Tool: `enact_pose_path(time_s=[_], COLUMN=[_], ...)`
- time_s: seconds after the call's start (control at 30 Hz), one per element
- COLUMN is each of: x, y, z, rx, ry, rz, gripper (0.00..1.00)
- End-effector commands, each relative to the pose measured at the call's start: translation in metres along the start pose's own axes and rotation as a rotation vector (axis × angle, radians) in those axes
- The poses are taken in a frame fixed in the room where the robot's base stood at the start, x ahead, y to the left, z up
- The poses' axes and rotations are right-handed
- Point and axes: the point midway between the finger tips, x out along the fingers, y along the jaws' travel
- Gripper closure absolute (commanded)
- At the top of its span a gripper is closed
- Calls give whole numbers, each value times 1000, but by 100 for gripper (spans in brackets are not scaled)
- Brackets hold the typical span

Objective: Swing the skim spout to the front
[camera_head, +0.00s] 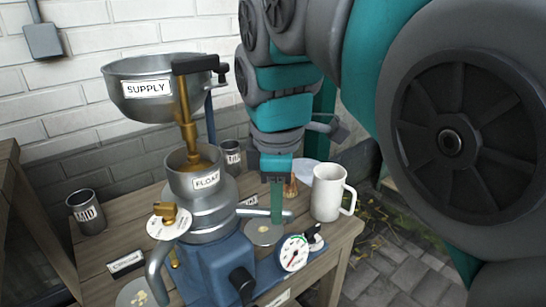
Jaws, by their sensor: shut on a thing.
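The cream separator has a blue base (215,262), a steel body with a "FLOAT" cup (196,180), and a "SUPPLY" bowl (135,98) on top. A thin metal spout, apparently the skim spout (249,214), sticks out to the right from the body. My gripper (277,215) reaches down from above, shut on this spout near its outer end. One green finger shows; the other is hidden. A thicker curved spout (155,270) points down at the front left.
A white mug (327,193) stands close right of my gripper. A round dial (293,253) and black crank knob (242,281) are at the front. A labelled can (87,212) stands left. The wooden table (110,240) ends just right of the mug.

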Motion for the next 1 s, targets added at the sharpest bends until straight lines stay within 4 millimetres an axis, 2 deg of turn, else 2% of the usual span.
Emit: enact_pose_path(time_s=[0.03, 0.27, 0.63, 1.0], x=[0, 0, -5, -51], y=[-1, -1, 0, 0], z=[0, 0, -1, -1], rx=[0, -1, -1, -1], ry=[0, 0, 2, 2], rz=[-4, -3, 0, -1], gripper=[74, 48, 48, 48])
